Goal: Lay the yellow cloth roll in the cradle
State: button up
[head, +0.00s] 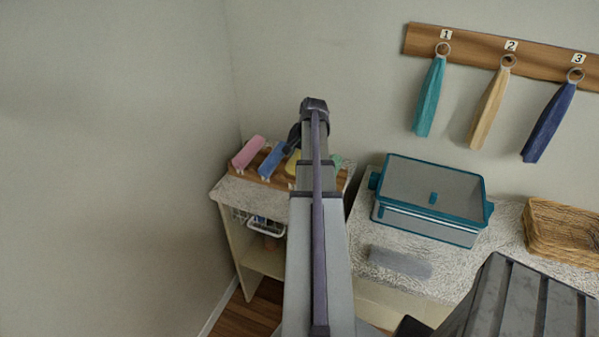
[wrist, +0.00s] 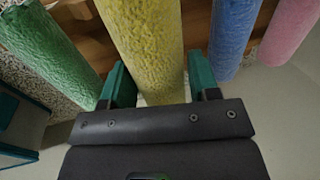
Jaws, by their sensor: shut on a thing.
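The yellow cloth roll (wrist: 148,45) lies between the two green fingers of my gripper (wrist: 160,80), which is shut on it. In the head view only a small part of the yellow roll (head: 292,161) shows beside my arm. The wooden cradle (wrist: 198,24) is behind the rolls in the wrist view, and in the head view the wooden rack (head: 249,174) stands on the left shelf unit. I cannot tell whether the yellow roll touches the wood. My arm hides most of my gripper in the head view.
A blue roll (head: 271,160) and a pink roll (head: 248,152) lie left of the yellow one, a green roll (head: 336,161) right of it. A teal-edged box (head: 430,222), grey folded cloth (head: 399,262) and wicker basket (head: 565,230) stand right. Towels hang above.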

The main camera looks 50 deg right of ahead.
jog(key=shift+s+b+x, duration=0.25)
jog(key=shift+b+x, duration=0.8)
jog(key=shift+b, duration=0.05)
jog(key=shift+s+b+x, duration=0.25)
jog(key=shift+b+x, duration=0.85)
jog(key=o, duration=0.9)
jog(key=p+v, duration=1.2)
jog(key=v, duration=0.1)
jog(key=shift+w+p, duration=0.2)
jog(key=shift+p, duration=0.2)
jog(key=shift+f, duration=0.1)
